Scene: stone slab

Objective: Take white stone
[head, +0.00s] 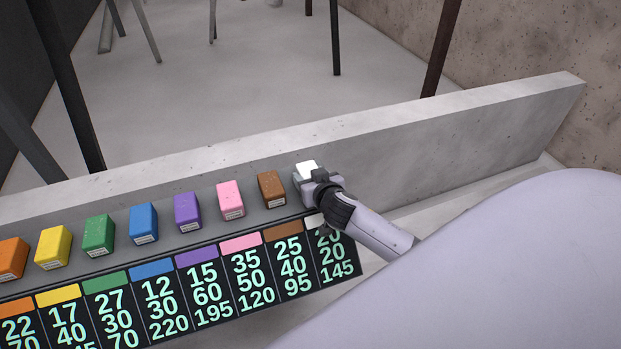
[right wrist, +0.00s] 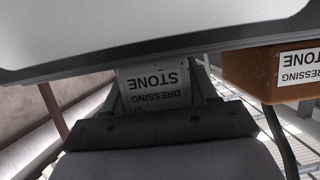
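The white stone (head: 306,167) stands at the right end of a row of coloured stones on the grey slab. Its label reading "DRESSING STONE" shows in the right wrist view (right wrist: 155,82). My right gripper (head: 311,178) is at the white stone, with a finger on either side of it; the gripper body hides most of the stone in the head view. In the right wrist view the fingers flank the stone closely, but whether they press on it cannot be told. My left gripper is in neither view.
The brown stone (head: 271,189) stands just left of the white one, and also shows in the right wrist view (right wrist: 262,75). Pink (head: 231,200), purple (head: 187,210) and several other stones continue leftward. A black number board (head: 190,299) lies along the slab's front. The slab's right part (head: 450,130) is clear.

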